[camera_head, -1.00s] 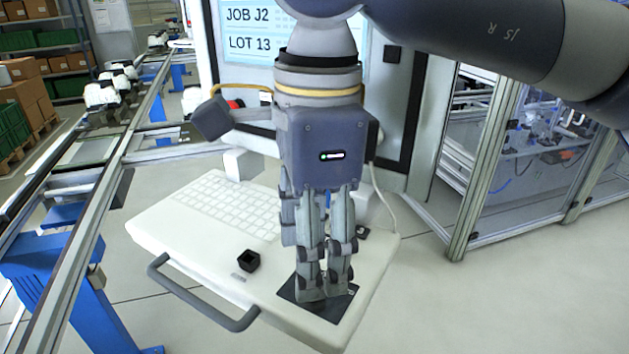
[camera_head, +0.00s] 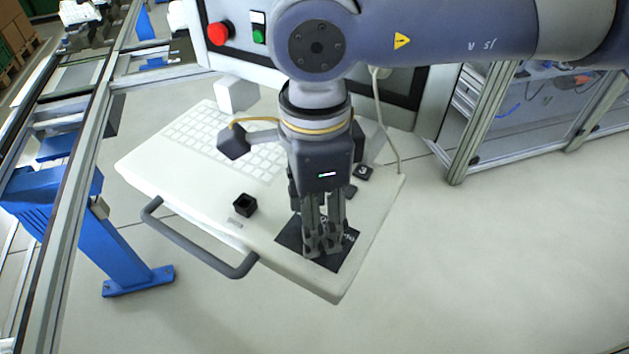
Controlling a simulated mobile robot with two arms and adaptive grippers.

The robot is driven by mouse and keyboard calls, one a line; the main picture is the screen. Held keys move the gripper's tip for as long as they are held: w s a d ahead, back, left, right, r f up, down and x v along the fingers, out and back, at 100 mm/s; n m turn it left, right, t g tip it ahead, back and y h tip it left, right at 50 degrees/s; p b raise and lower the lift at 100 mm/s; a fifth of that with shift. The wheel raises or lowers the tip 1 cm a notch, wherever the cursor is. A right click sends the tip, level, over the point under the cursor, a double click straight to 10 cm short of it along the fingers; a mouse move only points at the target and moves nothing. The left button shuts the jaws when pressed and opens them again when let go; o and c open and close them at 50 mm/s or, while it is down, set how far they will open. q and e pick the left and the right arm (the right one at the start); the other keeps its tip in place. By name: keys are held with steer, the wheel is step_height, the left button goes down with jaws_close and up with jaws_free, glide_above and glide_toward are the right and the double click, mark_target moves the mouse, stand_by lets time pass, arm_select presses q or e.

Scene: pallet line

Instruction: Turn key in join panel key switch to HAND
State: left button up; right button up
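The dark switch plate (camera_head: 287,234) lies on the front right corner of the pale console (camera_head: 165,166), with small light lettering partly showing at its right. My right gripper (camera_head: 320,253) points down over the middle of this plate, with its fingertips low at the surface. The fingers are close together, with at most a narrow gap. The key and key switch are hidden behind the fingertips, so I cannot tell whether the key is between them. My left gripper is not in view.
A small black open-topped block (camera_head: 245,204) sits on the console left of my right gripper, near the grey handle (camera_head: 190,244). The keyboard (camera_head: 225,143) is behind. A red button (camera_head: 218,33) and a green button (camera_head: 259,36) show on the upright panel. Rails on blue legs stand left.

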steer(key=shift+s+f, duration=0.15)
steer(key=shift+f, duration=0.35)
steer(key=c, duration=1.1)
steer(key=n+b, duration=0.1)
steer(key=n, duration=0.1)
steer(key=shift+f+n, duration=0.15)
steer(key=shift+n, duration=0.25)
steer(key=shift+c, duration=0.2)
steer(key=n, duration=0.2)
steer(key=shift+n+b, duration=0.3)
steer(key=shift+b, duration=0.05)
steer(key=n, duration=0.2)
steer(key=shift+n+b, duration=0.4)
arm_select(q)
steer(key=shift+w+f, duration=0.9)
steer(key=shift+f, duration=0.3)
arm_select(e)
steer(key=shift+n, duration=0.9)
